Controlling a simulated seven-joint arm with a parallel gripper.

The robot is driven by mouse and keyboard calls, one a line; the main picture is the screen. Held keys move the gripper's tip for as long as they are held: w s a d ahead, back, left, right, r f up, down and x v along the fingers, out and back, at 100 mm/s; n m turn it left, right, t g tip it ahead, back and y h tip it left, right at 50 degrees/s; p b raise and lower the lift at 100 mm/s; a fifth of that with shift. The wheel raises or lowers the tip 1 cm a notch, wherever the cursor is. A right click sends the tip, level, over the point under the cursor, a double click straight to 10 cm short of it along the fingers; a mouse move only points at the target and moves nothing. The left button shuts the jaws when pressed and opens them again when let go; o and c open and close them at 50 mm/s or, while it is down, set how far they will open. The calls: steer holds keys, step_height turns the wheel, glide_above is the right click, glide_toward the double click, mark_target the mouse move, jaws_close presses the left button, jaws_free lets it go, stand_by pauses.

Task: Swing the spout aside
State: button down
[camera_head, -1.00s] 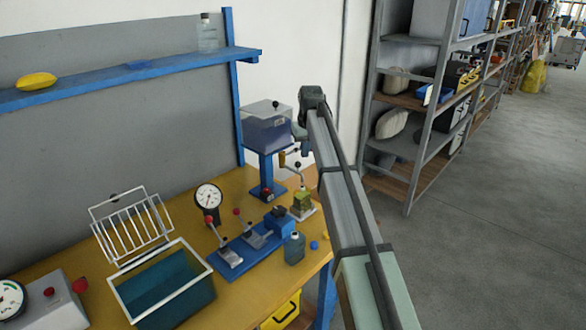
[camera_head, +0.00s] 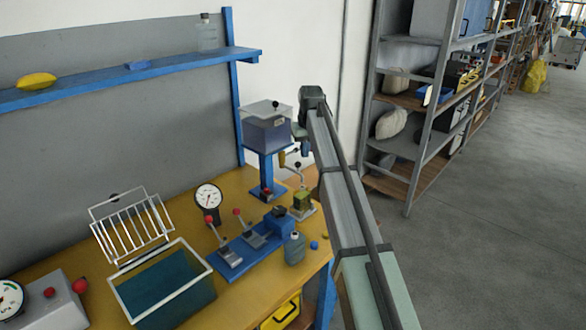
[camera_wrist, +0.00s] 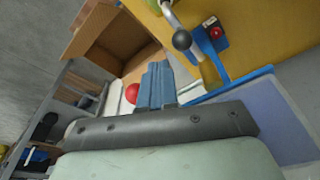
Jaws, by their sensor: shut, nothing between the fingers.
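A small brass-coloured piece, which looks like the spout (camera_head: 282,160), sits beside a thin pale arm with dark ball knobs, just right of the hopper stand at the back of the bench. In the wrist view a dark ball on a pale rod (camera_wrist: 181,40) shows above my fingers; I cannot tell which part of the spout it belongs to. My gripper (camera_head: 305,148) hangs above and right of the spout, apart from it as far as I can see. Its blue-grey fingers (camera_wrist: 157,84) are together and empty in the wrist view.
A clear-lidded hopper box (camera_head: 267,130) on a blue stand (camera_head: 267,172) is close left of my gripper. A blue lever fixture (camera_head: 250,245), dark bottle (camera_head: 295,249) and dial gauge (camera_head: 208,197) stand in front. A shelf rack (camera_head: 440,120) is behind on the right.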

steer(key=shift+f, duration=0.2)
steer(key=shift+f, duration=1.75)
steer(key=shift+s+a, duration=0.15)
steer(key=shift+s+a, duration=0.4)
steer(key=shift+a, duration=0.05)
steer(key=shift+s, duration=0.1)
steer(key=shift+s+a, duration=0.3)
steer(key=shift+s, duration=0.1)
